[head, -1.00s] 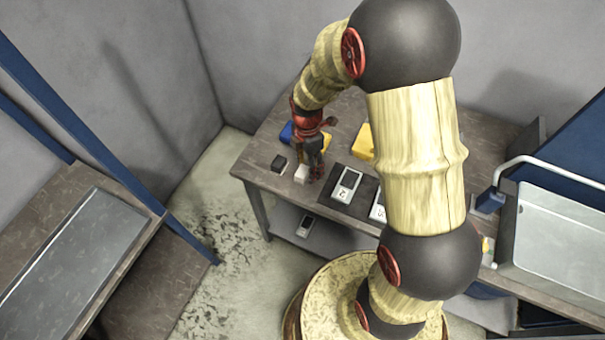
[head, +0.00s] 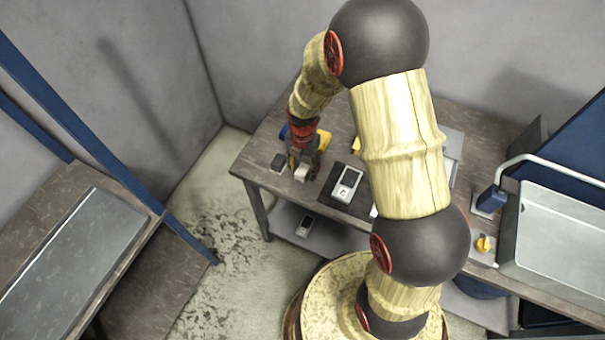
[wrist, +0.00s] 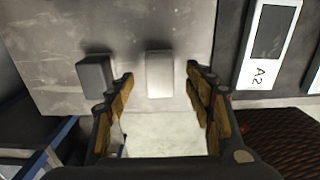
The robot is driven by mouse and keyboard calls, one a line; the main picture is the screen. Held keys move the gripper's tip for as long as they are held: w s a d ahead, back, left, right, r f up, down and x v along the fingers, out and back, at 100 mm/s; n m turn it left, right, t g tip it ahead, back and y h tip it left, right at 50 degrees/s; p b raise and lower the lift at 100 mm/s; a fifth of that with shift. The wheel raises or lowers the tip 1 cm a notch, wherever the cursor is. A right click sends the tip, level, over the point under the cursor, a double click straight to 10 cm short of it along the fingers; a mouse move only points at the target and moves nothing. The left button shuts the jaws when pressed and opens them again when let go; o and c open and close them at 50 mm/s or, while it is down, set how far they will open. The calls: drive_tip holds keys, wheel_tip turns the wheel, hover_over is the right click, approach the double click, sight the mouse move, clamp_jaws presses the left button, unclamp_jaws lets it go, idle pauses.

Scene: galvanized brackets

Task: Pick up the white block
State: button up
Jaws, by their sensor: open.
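The white block (wrist: 159,75) lies on the table close to its front edge. In the wrist view it sits ahead of my open gripper (wrist: 160,80), roughly centred between the two fingers, with nothing held. In the head view the white block (head: 301,173) shows just below my gripper (head: 302,165), which points down over it. Whether the fingers touch the block cannot be told.
A dark block (wrist: 96,74) lies just left of the white block. To the right, a device labelled A2 (wrist: 266,45) rests on a black mat (head: 335,206). Blue and yellow items are partly hidden behind my arm. A sink (head: 560,235) is at the right.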

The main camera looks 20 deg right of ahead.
wheel_tip(320, 180, down, 2)
drive_tip(key=shift+f, duration=0.15)
drive_tip(key=shift+c, duration=0.3)
drive_tip(key=c, duration=1.1)
drive_tip(key=shift+c, duration=0.4)
